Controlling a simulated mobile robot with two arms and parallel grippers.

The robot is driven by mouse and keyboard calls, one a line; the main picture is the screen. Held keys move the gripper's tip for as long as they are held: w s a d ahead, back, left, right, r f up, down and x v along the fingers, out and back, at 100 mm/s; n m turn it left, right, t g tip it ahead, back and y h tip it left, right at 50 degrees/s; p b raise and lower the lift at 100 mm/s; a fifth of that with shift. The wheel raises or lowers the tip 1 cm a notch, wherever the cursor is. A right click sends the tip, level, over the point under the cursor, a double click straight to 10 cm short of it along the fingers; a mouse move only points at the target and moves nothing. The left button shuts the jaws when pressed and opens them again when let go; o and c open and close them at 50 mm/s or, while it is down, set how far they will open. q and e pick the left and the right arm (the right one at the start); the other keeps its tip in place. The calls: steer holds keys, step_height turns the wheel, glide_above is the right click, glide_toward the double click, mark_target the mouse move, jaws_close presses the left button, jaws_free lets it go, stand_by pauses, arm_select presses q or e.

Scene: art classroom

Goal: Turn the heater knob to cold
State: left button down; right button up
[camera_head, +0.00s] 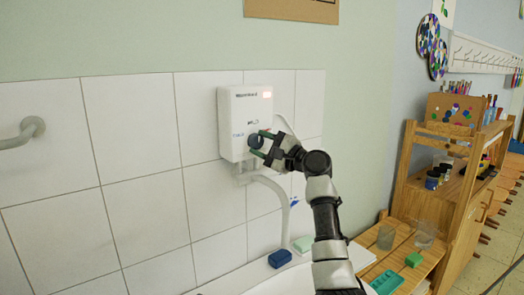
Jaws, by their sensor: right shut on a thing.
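The heater (233,105) is a white box on the tiled wall, with a small lit reddish display at its upper right. Its dark round knob (255,141) is low on the front face. My right gripper (259,143) is at the knob, with its greenish fingers closed on it, one above and one below. The fingers partly cover the knob, so its pointer setting cannot be read. My left gripper is not in view.
A wooden shelf (440,170) with art supplies stands at the right. A grey rail (22,133) is on the left wall.

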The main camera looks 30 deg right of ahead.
steer(key=n+g, duration=0.1)
steer(key=n, duration=0.2)
steer(key=shift+d+r+g, duration=0.1)
steer(key=shift+g, duration=0.2)
steer(key=n, duration=0.2)
steer(key=shift+r+n+g, duration=0.15)
steer(key=shift+n+g, duration=0.25)
steer(key=n+g+p, duration=0.1)
steer(key=n, duration=0.2)
steer(key=shift+r+h+p, duration=0.15)
steer(key=shift+h+p, duration=0.2)
steer(key=shift+h, duration=0.05)
steer(key=shift+n+g+h+p, duration=0.5)
steer(key=shift+n+h+p, duration=0.25)
steer(key=shift+n, duration=0.75)
steer(key=o, duration=0.9)
steer(key=shift+w, duration=0.1)
steer(key=shift+o, duration=0.2)
